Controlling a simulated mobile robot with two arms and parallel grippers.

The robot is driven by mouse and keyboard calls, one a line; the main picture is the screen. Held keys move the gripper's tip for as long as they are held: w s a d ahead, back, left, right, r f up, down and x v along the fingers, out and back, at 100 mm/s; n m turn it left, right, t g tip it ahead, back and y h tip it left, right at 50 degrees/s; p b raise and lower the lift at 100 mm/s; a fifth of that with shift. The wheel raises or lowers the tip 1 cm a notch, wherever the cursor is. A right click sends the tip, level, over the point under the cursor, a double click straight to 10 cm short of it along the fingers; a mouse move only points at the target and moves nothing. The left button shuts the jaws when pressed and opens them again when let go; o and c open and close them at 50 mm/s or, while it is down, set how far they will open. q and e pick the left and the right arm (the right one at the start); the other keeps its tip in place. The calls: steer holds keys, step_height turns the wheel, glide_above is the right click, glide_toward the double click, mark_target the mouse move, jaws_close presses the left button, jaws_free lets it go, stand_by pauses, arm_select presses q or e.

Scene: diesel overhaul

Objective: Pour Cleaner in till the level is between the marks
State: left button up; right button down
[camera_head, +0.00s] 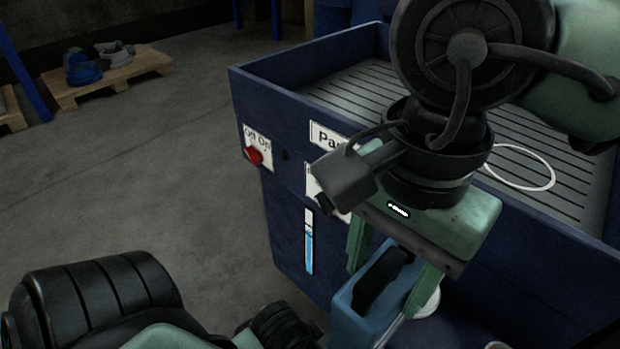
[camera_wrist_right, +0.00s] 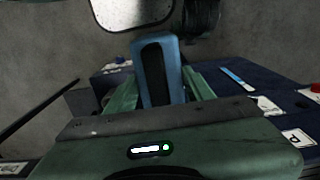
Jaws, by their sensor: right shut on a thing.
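My right gripper (camera_head: 392,268) is shut on a blue canister (camera_head: 352,312), apparently the Cleaner, with a dark handle recess. In the right wrist view the canister (camera_wrist_right: 176,72) stands between the two green fingers. It is held beside the front of the dark blue parts washer (camera_head: 285,215). A narrow sight gauge (camera_head: 309,242) on that front shows light blue liquid over most of its height; the marks are too small to read. The canister's mouth is not clear. Of my left arm only dark and green links show at the bottom left; its gripper is out of view.
A red knob (camera_head: 254,156) sits on the washer's labelled switch plate. A white ring (camera_head: 520,167) lies on the slatted washer top. A white round part (camera_head: 428,303) shows behind the right finger. A pallet (camera_head: 108,75) with parts stands far left. The floor left of the washer is clear.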

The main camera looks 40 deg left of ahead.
steer(key=s, duration=0.2)
steer(key=s+r, duration=0.1)
steer(key=s, duration=0.4)
steer(key=shift+a+r, duration=0.2)
steer(key=shift+r, duration=0.15)
arm_select(q)
steer(key=shift+f, duration=0.45)
arm_select(e)
steer(key=shift+s+r, duration=0.15)
steer(key=shift+s, duration=0.65)
